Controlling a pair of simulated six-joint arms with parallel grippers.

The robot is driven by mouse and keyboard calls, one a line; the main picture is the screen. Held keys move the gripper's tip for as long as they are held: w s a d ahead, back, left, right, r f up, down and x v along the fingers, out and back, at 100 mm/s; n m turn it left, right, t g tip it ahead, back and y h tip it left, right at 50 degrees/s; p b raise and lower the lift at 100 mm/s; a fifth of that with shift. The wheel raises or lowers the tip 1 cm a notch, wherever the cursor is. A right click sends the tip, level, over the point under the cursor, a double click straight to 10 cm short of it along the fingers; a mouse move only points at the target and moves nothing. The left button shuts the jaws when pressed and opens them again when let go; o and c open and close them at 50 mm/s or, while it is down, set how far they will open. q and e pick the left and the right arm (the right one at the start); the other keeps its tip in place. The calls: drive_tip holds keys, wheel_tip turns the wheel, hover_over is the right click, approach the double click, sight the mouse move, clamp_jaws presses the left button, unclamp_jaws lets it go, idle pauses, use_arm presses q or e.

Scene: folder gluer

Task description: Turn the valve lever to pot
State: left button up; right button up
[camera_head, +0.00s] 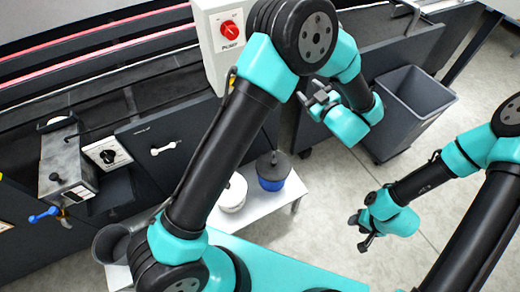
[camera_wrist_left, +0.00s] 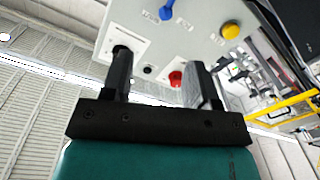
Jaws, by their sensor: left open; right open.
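A blue lever (camera_head: 45,215) sticks out at the lower front of a grey metal unit (camera_head: 63,160) at the far left of the head view. I cannot read any position marking beside it. A white handle (camera_head: 163,148) sits on a dark panel to its right. My left gripper (camera_head: 318,95) is open and empty, well to the right of both. In the left wrist view its fingers (camera_wrist_left: 160,76) stand apart before a light grey panel with a red button (camera_wrist_left: 176,78). My right gripper (camera_head: 362,232) is open and empty above the floor at the right.
A control box with a red knob marked PUMP (camera_head: 230,30) stands behind my left arm. A white pot (camera_head: 233,193) and a blue pot with a dark lid (camera_head: 272,172) stand on a low white table (camera_head: 262,213). A grey bin (camera_head: 418,100) stands at the right.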

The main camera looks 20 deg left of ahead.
use_arm(q)
drive_tip(key=w+a+f+m+t+h, duration=0.1)
drive_tip(key=a+f+m+h, duration=0.25)
drive_tip(key=f, duration=0.35)
drive_tip(key=w+a+f+m+h, duration=0.1)
drive_tip(key=a+f+m+h, duration=0.2)
drive_tip(key=a+f+h, duration=0.3)
drive_tip(key=s+a+f+m+g+h, duration=0.3)
drive_tip(key=s+f+m+g+h, duration=0.1)
drive_tip(key=s+f, duration=0.7)
wheel_tip(320, 180, down, 2)
drive_tip(key=shift+s+a+f+g+h, duration=0.2)
drive_tip(key=shift+s+a+g+h, duration=0.15)
drive_tip(key=shift+g+h, duration=0.55)
drive_tip(key=shift+w+m, duration=0.1)
drive_tip(key=shift+m, duration=0.15)
